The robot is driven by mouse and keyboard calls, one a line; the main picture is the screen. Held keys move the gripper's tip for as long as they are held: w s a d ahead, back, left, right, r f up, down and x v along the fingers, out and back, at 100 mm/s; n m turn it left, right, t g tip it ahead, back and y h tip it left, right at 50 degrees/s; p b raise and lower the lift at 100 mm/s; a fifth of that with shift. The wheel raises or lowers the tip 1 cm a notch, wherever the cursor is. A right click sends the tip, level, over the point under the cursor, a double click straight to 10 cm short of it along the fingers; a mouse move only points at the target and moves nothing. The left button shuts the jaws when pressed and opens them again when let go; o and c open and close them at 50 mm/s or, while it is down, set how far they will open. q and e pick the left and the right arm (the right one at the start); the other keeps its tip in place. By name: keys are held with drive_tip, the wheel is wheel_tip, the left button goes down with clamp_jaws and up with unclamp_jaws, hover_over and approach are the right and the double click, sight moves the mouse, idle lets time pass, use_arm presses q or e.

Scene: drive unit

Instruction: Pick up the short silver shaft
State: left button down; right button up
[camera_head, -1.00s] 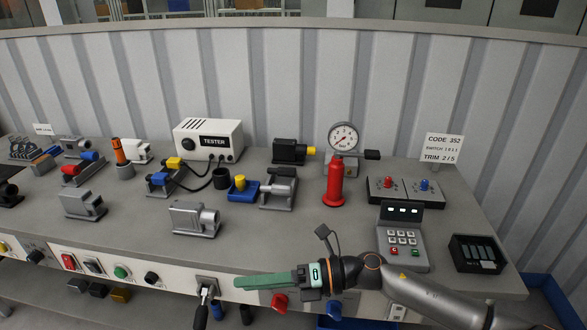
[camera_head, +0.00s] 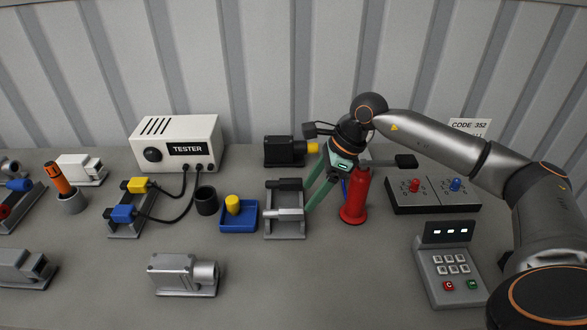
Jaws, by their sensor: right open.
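A short silver shaft (camera_head: 283,214) lies across the front of a grey rack (camera_head: 286,231) near the middle of the bench. A dark shaft (camera_head: 288,185) lies across the back of the same rack. My right gripper (camera_head: 308,198) has its green fingers apart, pointing down and left. Its fingertips are at the right side of the rack, close to the silver shaft's right end. Nothing shows between the fingers, and I cannot tell whether they touch the rack. My left gripper is not in view.
A red bottle-shaped object (camera_head: 355,198) stands just right of the fingers. A black motor with a yellow end (camera_head: 285,151) is behind the rack. A blue tray with a yellow peg (camera_head: 238,217) is to its left. The bench in front of the rack is clear.

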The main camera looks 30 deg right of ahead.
sight(298, 210)
drive_tip(key=b+x, duration=0.4)
drive_tip(key=x, duration=0.3)
drive_tip(key=shift+w+f, duration=0.1)
drive_tip(key=shift+b+x, duration=0.65)
drive_tip(key=shift+x, duration=0.15)
drive_tip(key=shift+w, duration=0.1)
drive_tip(key=c, duration=0.7)
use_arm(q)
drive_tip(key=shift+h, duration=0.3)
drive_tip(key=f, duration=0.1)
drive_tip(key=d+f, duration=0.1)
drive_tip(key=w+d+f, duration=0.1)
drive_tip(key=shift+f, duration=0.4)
use_arm(e)
clamp_jaws()
